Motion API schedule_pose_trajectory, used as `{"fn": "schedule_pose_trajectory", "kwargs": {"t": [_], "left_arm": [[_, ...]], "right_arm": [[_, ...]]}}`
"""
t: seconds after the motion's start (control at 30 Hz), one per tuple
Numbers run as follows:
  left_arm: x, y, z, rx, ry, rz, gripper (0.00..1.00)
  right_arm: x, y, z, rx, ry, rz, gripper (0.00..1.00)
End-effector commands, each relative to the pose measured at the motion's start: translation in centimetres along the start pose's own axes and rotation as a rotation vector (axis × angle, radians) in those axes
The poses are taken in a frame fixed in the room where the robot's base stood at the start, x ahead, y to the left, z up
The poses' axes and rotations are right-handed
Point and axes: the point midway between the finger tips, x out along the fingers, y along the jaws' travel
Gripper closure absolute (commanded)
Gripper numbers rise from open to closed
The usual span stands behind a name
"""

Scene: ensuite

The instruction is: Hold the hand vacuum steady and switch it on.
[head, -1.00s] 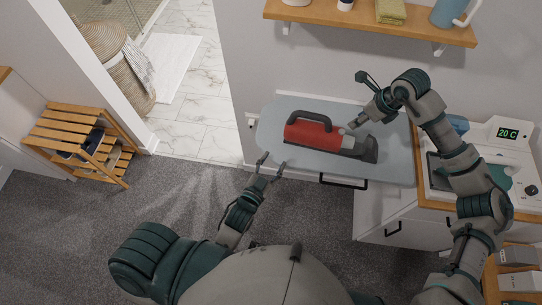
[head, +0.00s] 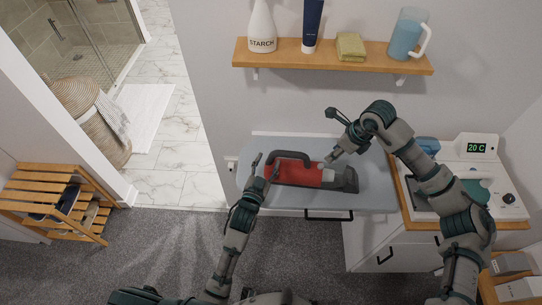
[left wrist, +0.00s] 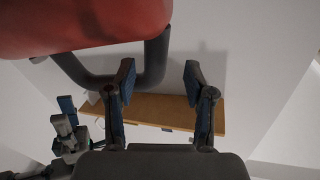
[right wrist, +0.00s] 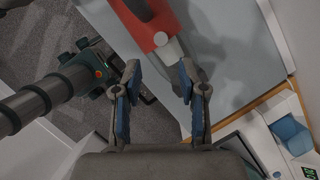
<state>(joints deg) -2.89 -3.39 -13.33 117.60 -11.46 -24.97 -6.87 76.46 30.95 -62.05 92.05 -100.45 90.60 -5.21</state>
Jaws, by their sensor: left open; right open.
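The hand vacuum (head: 300,174) lies on a light blue-grey board (head: 262,197), with a red body, a dark handle (head: 291,155) and a dark nozzle at its right end. My left gripper (head: 265,168) is open at the vacuum's left end. My right gripper (head: 331,137) is open above the vacuum's right part.
A wooden shelf (head: 330,58) above the board holds a starch bottle (head: 262,30), a dark tube, a folded cloth and a blue jug (head: 407,36). A counter with a white appliance reading 20 C (head: 478,147) stands right. A slatted shoe rack (head: 50,200) is at left.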

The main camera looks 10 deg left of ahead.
Motion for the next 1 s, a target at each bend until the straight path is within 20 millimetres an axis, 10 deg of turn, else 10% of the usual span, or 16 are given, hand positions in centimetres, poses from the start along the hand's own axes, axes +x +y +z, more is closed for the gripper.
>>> {"fn": "schedule_pose_trajectory", "kwargs": {"t": [0.57, 0.8, 1.0], "left_arm": [[3.2, 0.2, -0.1, 0.001, 0.001, 0.000, 0.46], [3.2, 0.0, 0.0, 0.000, 0.000, 0.000, 1.00], [3.2, 0.2, 0.0, 0.001, -0.002, 0.000, 1.00]], "right_arm": [[-0.1, -0.1, -0.2, 0.001, -0.002, 0.001, 0.58], [0.0, 0.0, 0.0, 0.001, 0.000, 0.000, 0.58], [-0.1, -0.1, -0.2, 0.001, -0.002, 0.001, 0.61]]}}
